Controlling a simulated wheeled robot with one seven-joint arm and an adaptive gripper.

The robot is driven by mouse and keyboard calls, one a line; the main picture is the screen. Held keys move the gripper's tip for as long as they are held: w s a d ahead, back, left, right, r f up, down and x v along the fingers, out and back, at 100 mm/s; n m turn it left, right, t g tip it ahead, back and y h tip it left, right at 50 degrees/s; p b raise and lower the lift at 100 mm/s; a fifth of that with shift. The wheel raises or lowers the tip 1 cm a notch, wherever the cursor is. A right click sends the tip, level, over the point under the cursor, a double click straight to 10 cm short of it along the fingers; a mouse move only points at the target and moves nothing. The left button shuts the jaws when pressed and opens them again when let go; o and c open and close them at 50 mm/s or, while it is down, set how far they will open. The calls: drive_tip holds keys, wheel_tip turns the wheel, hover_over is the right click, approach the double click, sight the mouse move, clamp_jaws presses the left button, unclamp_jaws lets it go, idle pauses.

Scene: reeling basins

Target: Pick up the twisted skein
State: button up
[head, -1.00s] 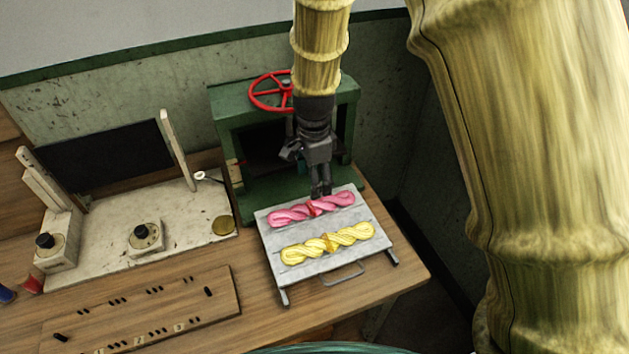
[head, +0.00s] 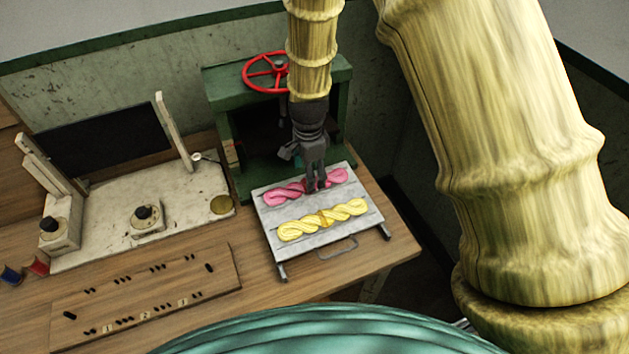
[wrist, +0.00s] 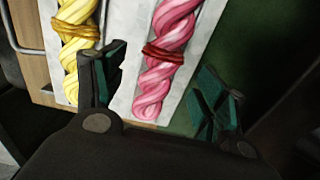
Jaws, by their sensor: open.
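Two twisted skeins lie on a pale grey tray (head: 292,253). The pink skein (head: 284,195), tied with a red band, lies at the back; the yellow skein (head: 346,210), tied with an orange band, lies in front. My gripper (head: 314,187) hangs over the middle of the pink skein and hides its band in the head view. In the wrist view my gripper (wrist: 160,92) is open, one finger on each side of the pink skein (wrist: 158,88), with nothing held. The yellow skein (wrist: 78,50) shows there outside the left finger.
A green press (head: 222,115) with a red handwheel (head: 266,72) stands right behind the tray. A white panel with knobs (head: 115,225) and a wooden pegboard (head: 150,295) lie to the left. The tray has a front handle (head: 338,248) near the table's edge.

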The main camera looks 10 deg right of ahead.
drive_tip(key=shift+w+d+f+p, duration=0.15)
drive_tip(key=shift+f+p, duration=0.15)
drive_tip(key=shift+f, duration=0.35)
drive_tip(key=shift+w+d+f+p, duration=0.1)
drive_tip(key=shift+f+p, duration=0.2)
drive_tip(key=shift+f, duration=0.3)
drive_tip(key=shift+s+f, duration=0.15)
drive_tip(key=shift+f, duration=0.75)
drive_tip(key=c, duration=1.1)
